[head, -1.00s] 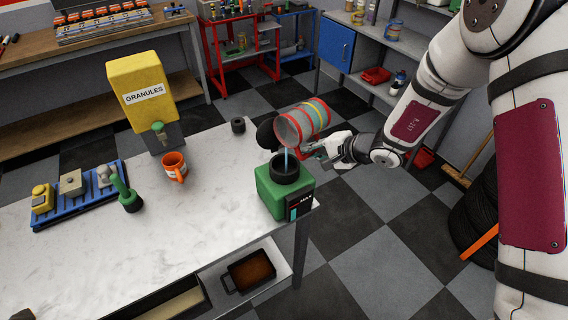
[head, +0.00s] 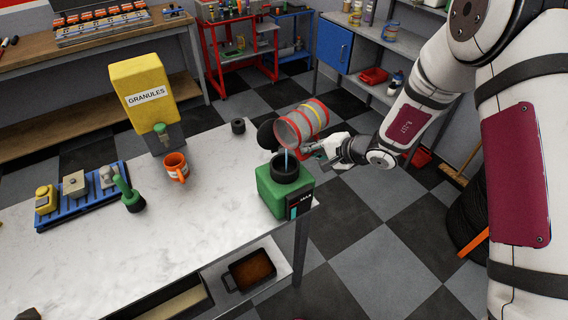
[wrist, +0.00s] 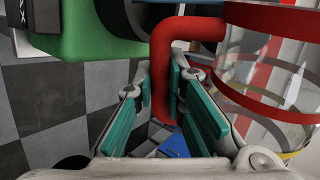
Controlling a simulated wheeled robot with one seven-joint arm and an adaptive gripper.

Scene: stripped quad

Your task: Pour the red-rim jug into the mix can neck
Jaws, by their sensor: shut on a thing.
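The jug (head: 303,122), clear with red rims and a yellow band, is tilted with its mouth down to the left above the mix can neck. My gripper (head: 321,150) is shut on its red handle, which shows between the teal finger pads in the wrist view (wrist: 164,85). The green mix can (head: 270,195) stands upright at the table's right corner with a wide black neck (head: 285,172). A thin pale-blue stream (head: 287,156) falls from the jug's lip into the neck.
A black round lid (head: 266,135) stands open behind the neck. A yellow granules dispenser (head: 140,85), an orange mug (head: 176,166), a blue tray (head: 70,212) and a small black ring (head: 238,126) are on the table. The table's middle is clear.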

